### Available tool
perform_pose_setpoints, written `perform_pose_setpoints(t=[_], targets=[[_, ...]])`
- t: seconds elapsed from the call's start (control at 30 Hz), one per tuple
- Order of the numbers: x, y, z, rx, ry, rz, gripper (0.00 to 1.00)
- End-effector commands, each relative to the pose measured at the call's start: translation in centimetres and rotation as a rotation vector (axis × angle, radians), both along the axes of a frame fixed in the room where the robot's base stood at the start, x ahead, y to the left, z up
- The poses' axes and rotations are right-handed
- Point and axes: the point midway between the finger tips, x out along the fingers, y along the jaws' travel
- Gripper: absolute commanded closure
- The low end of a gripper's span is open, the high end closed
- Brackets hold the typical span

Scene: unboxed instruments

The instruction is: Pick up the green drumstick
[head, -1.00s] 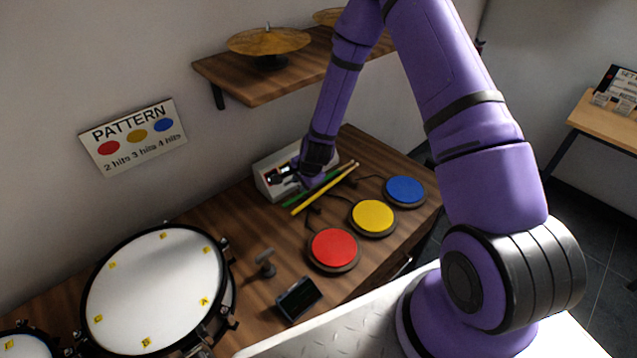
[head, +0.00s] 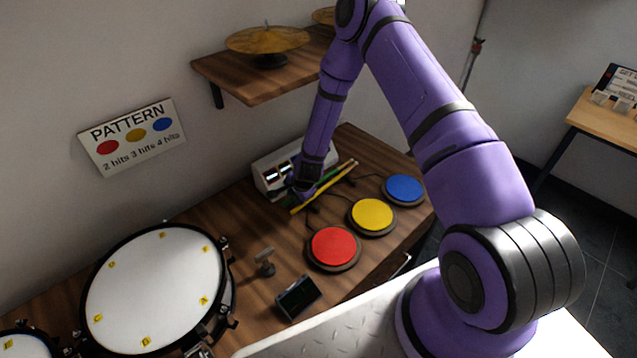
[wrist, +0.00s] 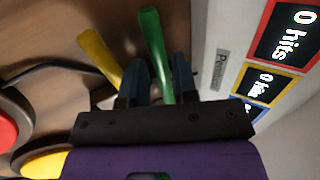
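The green drumstick (wrist: 155,45) runs between the two dark fingers of my gripper (wrist: 160,72) in the wrist view. Its far end sticks out beyond the fingertips. Whether the fingers press on it or only stand on either side of it is not clear. In the head view, my gripper (head: 304,190) is low over the back of the wooden desk and hides much of the green drumstick (head: 320,174). The yellow drumstick (wrist: 96,52) lies just left of the fingers in the wrist view, outside the grip.
A grey console (head: 268,178) with small displays stands close behind my gripper. Red (head: 333,246), yellow (head: 372,214) and blue (head: 404,188) pads lie in front and to the right. A shelf (head: 250,85) with cymbals hangs above. A drum (head: 155,290) stands at left.

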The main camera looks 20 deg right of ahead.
Motion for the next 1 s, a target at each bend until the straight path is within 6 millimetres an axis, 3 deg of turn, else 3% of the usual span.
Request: perform_pose_setpoints(t=[0.17, 0.3, 0.73, 1.0], targets=[[0.0, 0.0, 0.0, 0.000, 0.000, 0.000, 0.73], [0.0, 0.0, 0.0, 0.000, 0.000, 0.000, 1.00], [0.1, 0.0, 0.4, -0.001, -0.001, 0.001, 1.00], [0.1, 0.0, 2.8, -0.001, -0.003, 0.001, 1.00]])
